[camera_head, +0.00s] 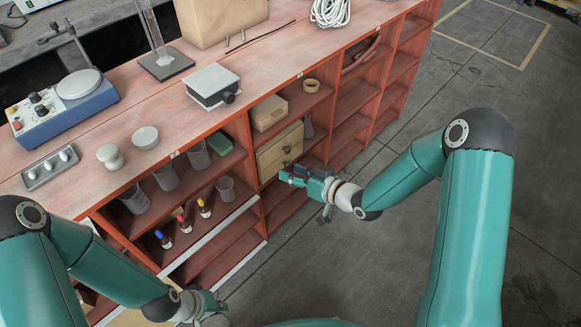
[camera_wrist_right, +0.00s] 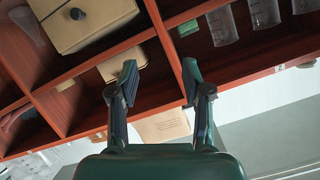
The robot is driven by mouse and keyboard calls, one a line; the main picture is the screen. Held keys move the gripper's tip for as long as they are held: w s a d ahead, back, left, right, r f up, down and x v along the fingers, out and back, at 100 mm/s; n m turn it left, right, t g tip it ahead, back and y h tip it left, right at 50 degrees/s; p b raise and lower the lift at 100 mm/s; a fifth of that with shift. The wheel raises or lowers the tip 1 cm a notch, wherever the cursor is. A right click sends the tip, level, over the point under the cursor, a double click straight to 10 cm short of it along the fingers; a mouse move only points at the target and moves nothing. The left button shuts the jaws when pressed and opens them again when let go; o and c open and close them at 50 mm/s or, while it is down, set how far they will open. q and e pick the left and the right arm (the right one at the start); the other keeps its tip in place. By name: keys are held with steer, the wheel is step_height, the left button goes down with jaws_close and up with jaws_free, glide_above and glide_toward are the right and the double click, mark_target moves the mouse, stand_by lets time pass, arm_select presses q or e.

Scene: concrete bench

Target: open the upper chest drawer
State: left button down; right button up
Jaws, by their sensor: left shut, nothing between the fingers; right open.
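The small tan wooden chest (camera_head: 279,152) stands in a shelf compartment of the red-brown bench. It has two stacked drawers with dark round knobs, and both look shut. In the right wrist view, which is turned upside down, part of the chest (camera_wrist_right: 88,28) shows at the top left with one dark knob. My right gripper (camera_head: 285,175) is in front of the shelf, just below and beside the chest in the head view. It is open and empty, apart from the knobs; its two fingers also show in the wrist view (camera_wrist_right: 160,80). My left gripper (camera_head: 212,304) is shut and empty at bottom left.
A tan box (camera_head: 269,113) sits on the shelf above the chest. Grey cups (camera_head: 166,177), a green block (camera_head: 220,144) and several small bottles (camera_head: 185,222) fill compartments to the left. Shelf dividers flank the chest. The concrete floor (camera_head: 320,270) in front is clear.

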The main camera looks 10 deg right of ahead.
steer(key=w+d+f+n+t+y+b, duration=0.25)
steer(key=w+d+f+b, duration=0.2)
steer(key=b, duration=0.75)
steer(key=n+t+h+b, duration=0.1)
steer(key=n+b, duration=0.1)
steer(key=b, duration=1.2)
glide_toward(289, 152)
steer(key=shift+m, duration=0.25)
steer(key=b+x, duration=0.4)
steer(key=x, duration=0.4)
steer(key=shift+w+a+f, duration=0.1)
steer(key=shift+w+a, duration=0.3)
steer(key=shift+w, duration=0.2)
jaws_close()
